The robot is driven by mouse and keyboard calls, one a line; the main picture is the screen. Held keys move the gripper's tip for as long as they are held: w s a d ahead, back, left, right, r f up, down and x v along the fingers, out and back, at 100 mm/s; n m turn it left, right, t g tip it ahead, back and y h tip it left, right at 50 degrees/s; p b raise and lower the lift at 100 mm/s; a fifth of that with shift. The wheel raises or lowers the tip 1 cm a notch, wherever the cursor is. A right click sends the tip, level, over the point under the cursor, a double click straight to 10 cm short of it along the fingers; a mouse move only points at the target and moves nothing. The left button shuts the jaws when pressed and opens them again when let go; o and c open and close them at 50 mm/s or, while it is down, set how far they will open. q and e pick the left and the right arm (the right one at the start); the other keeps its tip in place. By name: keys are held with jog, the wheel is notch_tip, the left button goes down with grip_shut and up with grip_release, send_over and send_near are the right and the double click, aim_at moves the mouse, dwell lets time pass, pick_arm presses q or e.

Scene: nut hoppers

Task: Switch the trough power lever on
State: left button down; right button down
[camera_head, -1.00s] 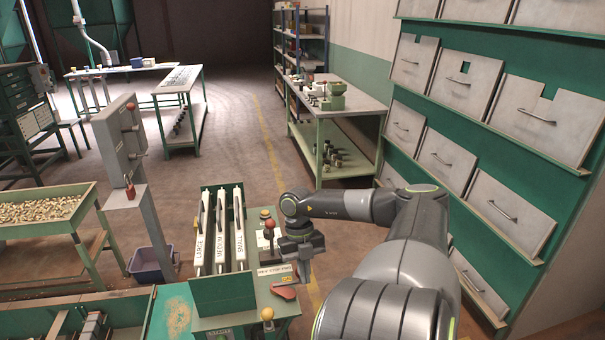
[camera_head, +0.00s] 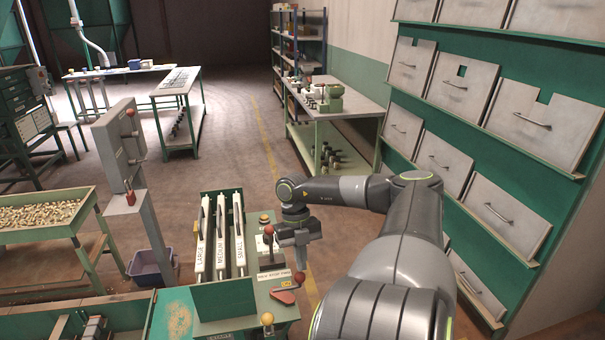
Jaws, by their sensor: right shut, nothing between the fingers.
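My right gripper (camera_head: 300,265) is shut and empty, pointing down over the right side of the green trough stand. Just below its tips is a small red knob (camera_head: 299,278); I cannot tell whether they touch. The knob is by a flat red lever (camera_head: 285,296) on the stand top, with a small yellow label behind it. Left of the gripper, a second lever with a red ball knob (camera_head: 268,230) stands upright on a dark base, behind a white label plate (camera_head: 273,276). I cannot read which lever is the trough power one. My left gripper is not in view.
Three white slats (camera_head: 220,240) marked LARGE, MEDIUM and SMALL stand left of the levers. A yellow knob (camera_head: 267,319) is at the stand's front, and a yellow button (camera_head: 264,218) at its back. A grey post box (camera_head: 120,150) stands left. Drawers (camera_head: 505,205) line the right wall.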

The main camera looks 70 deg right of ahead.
jog(key=p+v, duration=0.1)
jog(key=v, duration=0.4)
jog(key=shift+a+p, duration=0.2)
jog(key=shift+p, duration=0.1)
